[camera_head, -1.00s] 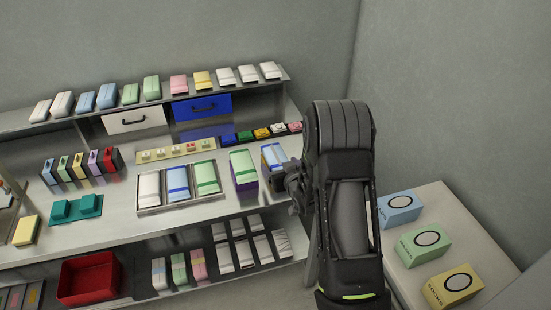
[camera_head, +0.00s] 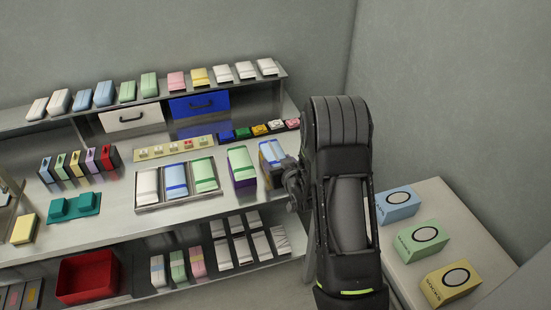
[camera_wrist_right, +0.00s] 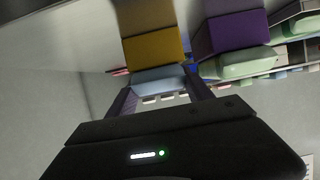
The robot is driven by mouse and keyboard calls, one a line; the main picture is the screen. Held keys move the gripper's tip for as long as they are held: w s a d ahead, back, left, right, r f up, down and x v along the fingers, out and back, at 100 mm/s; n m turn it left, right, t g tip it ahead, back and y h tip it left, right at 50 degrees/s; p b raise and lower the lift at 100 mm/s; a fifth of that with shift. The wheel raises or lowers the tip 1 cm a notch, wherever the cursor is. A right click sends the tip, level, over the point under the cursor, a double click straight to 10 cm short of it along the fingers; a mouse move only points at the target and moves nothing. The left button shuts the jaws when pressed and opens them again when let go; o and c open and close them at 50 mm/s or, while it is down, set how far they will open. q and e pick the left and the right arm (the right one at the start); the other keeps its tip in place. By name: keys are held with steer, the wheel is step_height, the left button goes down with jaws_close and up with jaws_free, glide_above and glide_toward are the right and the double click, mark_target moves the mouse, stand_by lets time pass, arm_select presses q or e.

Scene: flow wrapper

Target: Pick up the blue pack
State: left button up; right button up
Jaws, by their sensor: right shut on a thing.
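The blue pack (camera_head: 271,150) is at the right end of the counter, light blue with a darker band, partly hidden by my right gripper (camera_head: 291,178). In the right wrist view, the pale blue pack (camera_wrist_right: 157,78) lies between the two fingers of my right gripper (camera_wrist_right: 163,94), which is shut on it. An orange-yellow box (camera_wrist_right: 154,47) is right against the pack there. I cannot tell whether the pack is clear of it. My left gripper is not in view.
A purple box (camera_wrist_right: 230,34) with a green pack (camera_head: 239,157) on top stands close beside the blue pack. A metal tray (camera_head: 180,202) with three packs lies to the left. Sock boxes (camera_head: 417,238) stand on a side table to the right.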

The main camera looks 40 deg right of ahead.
steer(key=shift+r, duration=0.1)
step_height(320, 180, up, 10)
steer(key=shift+f+b, duration=0.1)
steer(key=shift+b, duration=0.65)
